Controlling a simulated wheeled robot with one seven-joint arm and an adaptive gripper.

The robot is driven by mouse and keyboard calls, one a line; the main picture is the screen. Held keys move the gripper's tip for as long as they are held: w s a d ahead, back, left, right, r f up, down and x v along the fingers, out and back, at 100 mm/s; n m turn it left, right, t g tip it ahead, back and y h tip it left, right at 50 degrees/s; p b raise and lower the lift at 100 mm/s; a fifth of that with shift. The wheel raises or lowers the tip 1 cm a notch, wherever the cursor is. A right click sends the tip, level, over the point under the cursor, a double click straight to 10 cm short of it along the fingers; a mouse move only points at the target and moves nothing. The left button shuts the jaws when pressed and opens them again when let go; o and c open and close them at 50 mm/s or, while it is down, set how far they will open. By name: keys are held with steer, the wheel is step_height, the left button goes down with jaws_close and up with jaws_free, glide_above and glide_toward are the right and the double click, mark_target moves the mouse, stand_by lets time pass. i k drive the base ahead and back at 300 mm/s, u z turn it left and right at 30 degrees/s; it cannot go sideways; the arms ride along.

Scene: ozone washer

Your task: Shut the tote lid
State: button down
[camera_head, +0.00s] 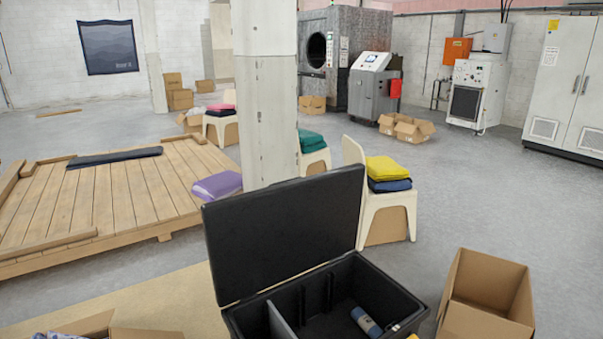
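A black tote (388,283) stands at the lower middle of the head view, cut off by the bottom edge. Its black lid (285,232) stands up on the left and back side, open and leaning slightly back. Inside the tote are a grey divider (279,322) and a blue-grey cylinder (366,321) lying near the right front. A small yellow item shows at the bottom edge by the tote's front. My gripper is not in view.
An open cardboard box (486,290) stands just right of the tote, and another (110,326) is at lower left. A pillar (265,115) and a chair with folded cloths (388,175) stand behind. A wooden platform (120,200) lies left.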

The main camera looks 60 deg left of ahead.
mark_target(258, 240)
steer(key=i, duration=1.5)
steer(key=u, duration=3)
